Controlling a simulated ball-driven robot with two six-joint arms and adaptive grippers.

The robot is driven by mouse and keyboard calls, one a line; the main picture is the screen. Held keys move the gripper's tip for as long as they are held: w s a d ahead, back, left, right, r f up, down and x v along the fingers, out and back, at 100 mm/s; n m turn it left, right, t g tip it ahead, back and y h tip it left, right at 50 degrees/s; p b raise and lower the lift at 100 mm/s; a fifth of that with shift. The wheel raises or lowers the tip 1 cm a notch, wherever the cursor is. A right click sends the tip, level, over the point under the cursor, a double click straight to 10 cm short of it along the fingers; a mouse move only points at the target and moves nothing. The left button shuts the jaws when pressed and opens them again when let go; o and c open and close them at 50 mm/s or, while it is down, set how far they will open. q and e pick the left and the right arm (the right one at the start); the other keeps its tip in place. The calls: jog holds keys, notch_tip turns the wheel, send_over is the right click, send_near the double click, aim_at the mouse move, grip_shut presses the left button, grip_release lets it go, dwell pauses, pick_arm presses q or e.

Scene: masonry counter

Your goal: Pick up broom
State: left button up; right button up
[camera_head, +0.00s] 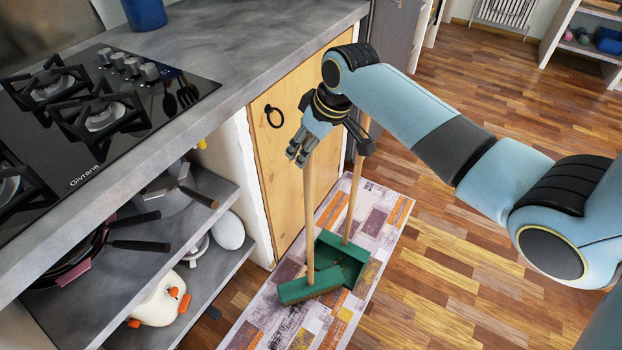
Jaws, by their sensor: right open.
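The broom has a green head (311,287) standing on the patterned mat. Its thin wooden handle (309,220) rises nearly upright in front of the wooden cabinet door. My right gripper (328,150) is open at the top of the handle, with its fingers spread. The gripper covers the handle's upper end, and I cannot tell whether it touches it. My left gripper is not in view.
A green dustpan (343,256) with its own upright wooden handle (353,200) stands right behind the broom head. The counter (240,40) with a gas hob (95,105) and open shelves (215,262) fill the left. Wooden floor (440,265) at right is clear.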

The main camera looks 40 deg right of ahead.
grip_shut()
jog(key=shift+w+r, duration=0.1)
jog(key=shift+r, duration=0.15)
dwell(0.4)
